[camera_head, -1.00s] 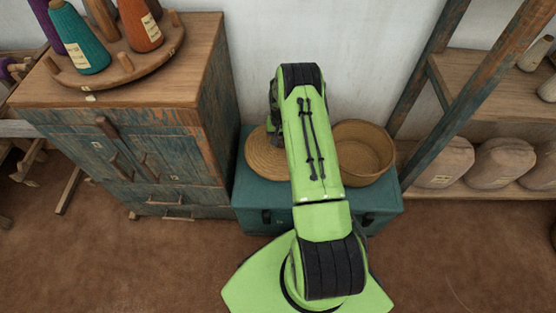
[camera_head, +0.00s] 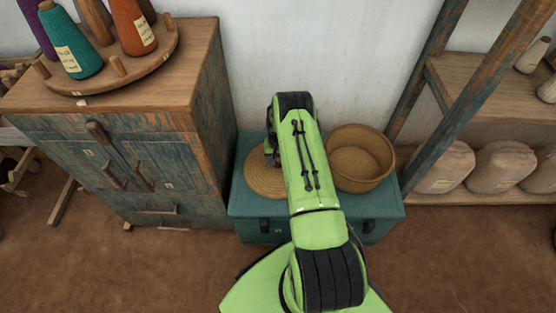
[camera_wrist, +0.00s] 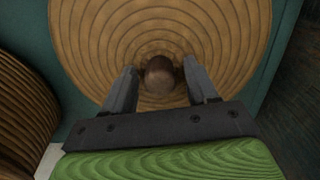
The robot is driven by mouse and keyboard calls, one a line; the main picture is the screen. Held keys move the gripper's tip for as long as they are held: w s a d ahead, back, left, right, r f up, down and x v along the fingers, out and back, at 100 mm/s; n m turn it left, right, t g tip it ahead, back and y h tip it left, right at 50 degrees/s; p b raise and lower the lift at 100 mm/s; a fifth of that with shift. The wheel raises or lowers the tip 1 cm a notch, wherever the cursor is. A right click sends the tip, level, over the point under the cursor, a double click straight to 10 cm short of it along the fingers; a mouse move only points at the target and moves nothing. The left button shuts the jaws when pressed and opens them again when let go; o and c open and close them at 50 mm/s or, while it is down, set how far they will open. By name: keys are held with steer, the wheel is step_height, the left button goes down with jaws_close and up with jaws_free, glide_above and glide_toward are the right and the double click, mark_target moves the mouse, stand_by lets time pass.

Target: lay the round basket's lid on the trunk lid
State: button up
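The round basket's lid (camera_head: 262,181) is a coiled tan disc lying on the left part of the teal trunk lid (camera_head: 244,151). It also shows in the wrist view (camera_wrist: 100,40), with a brown round knob (camera_wrist: 160,77) at its centre. The open round basket (camera_head: 361,160) stands on the right part of the trunk lid. My gripper (camera_wrist: 160,70) is open over the lid, with one finger on each side of the knob and visible gaps to it. In the head view my arm hides part of the lid and most of the gripper.
A weathered wooden cabinet (camera_head: 150,150) with a tray of thread cones stands close left of the trunk. A shelf rack (camera_head: 478,120) with wrapped bundles (camera_head: 498,165) stands at the right. The white wall (camera_head: 330,60) is right behind. The basket's side (camera_wrist: 25,120) is near my gripper.

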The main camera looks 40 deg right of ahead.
step_height(320, 180, up, 12)
steer(key=r+p, duration=0.1)
steer(key=p, duration=0.3)
step_height(320, 180, up, 12)
steer(key=n, duration=0.1)
glide_above(278, 159)
steer(key=a, duration=0.4)
steer(key=s+a+r+n+t, duration=0.1)
steer(key=s+a+r, duration=0.1)
steer(key=a+r, duration=0.35)
steer(key=s+a+r+n+t, duration=0.1)
steer(key=s+a+r, duration=0.1)
steer(key=r, duration=0.6)
steer(key=s+a+r+n+t, duration=0.2)
steer(key=s+a+r, duration=0.4)
steer(key=s+r, duration=0.3)
steer(key=s+a+n+t, duration=0.1)
steer(key=s+a, duration=0.3)
steer(key=s, duration=1)
steer(key=shift+a+n+t, duration=0.2)
steer(key=shift+n+t, duration=0.1)
steer(key=shift+n, duration=0.4)
steer(key=shift+r, duration=0.15)
